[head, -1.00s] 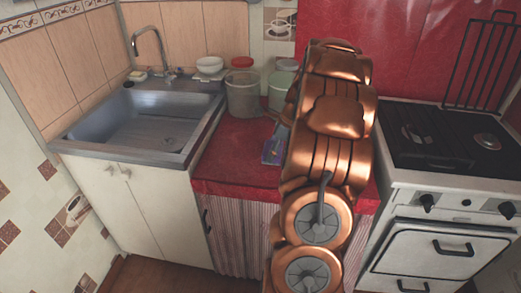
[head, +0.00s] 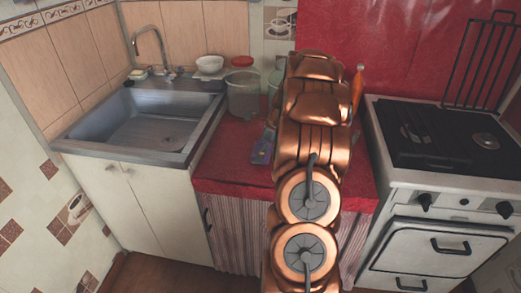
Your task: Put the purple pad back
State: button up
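A small flat purple-blue item, which looks like the purple pad (head: 262,151), lies on the red counter (head: 225,165) just left of my copper-coloured arm. A small greenish or yellowish patch shows on it. A grey-blue shape at its far edge, beside my arm, is too small to make out. My arm stands in front of the middle of the counter and hides much of it. My gripper is hidden behind the arm, so I cannot see its fingers or whether it holds anything.
A sink (head: 150,122) is at the left and a stove (head: 435,140) at the right. Behind the pad stand a clear container (head: 243,98) and a white bowl (head: 209,64). An orange upright object (head: 357,88) shows right of my arm. The counter's front left is clear.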

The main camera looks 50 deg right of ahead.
jog(key=shift+f, duration=0.15)
jog(key=o, duration=0.9)
jog(key=b+v, duration=0.1)
jog(key=v, duration=1.1)
jog(key=shift+a, duration=0.1)
